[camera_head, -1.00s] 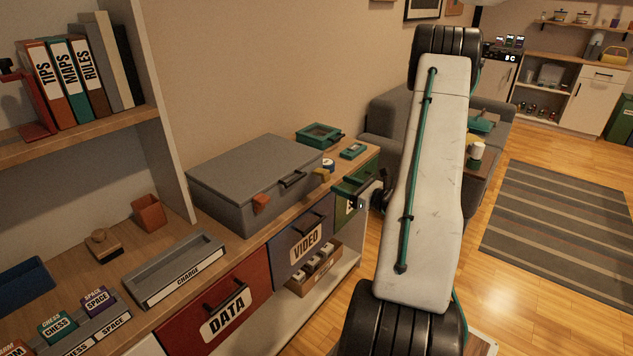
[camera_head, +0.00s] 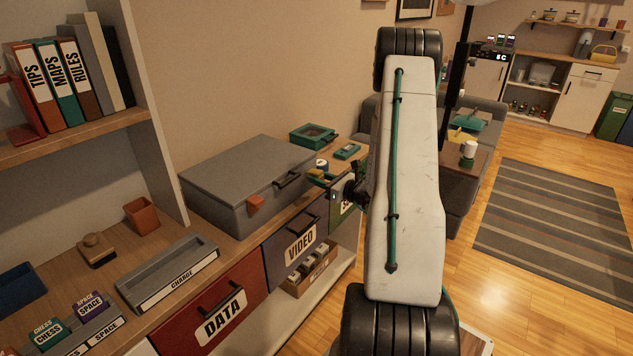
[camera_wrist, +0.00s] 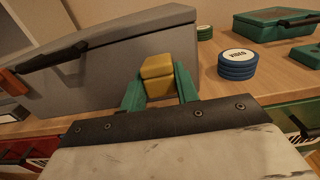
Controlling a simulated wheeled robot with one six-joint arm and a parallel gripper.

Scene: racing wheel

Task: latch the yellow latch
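The yellow latch (camera_wrist: 157,76) is a small block at the front right of the grey case (camera_wrist: 110,62), whose lid is down. In the head view the latch (camera_head: 316,173) is partly hidden by my gripper. My gripper (camera_wrist: 160,88) has its two green fingers apart, one on each side of the latch. Whether they touch its sides I cannot tell. In the head view my gripper (camera_head: 325,180) is at the case's front right corner.
An orange latch (camera_head: 255,203) and a dark handle (camera_head: 287,180) are on the case's front. Blue discs (camera_wrist: 237,65) and a green box (camera_wrist: 275,27) stand to its right. Drawers (camera_head: 299,242) lie below the shelf edge.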

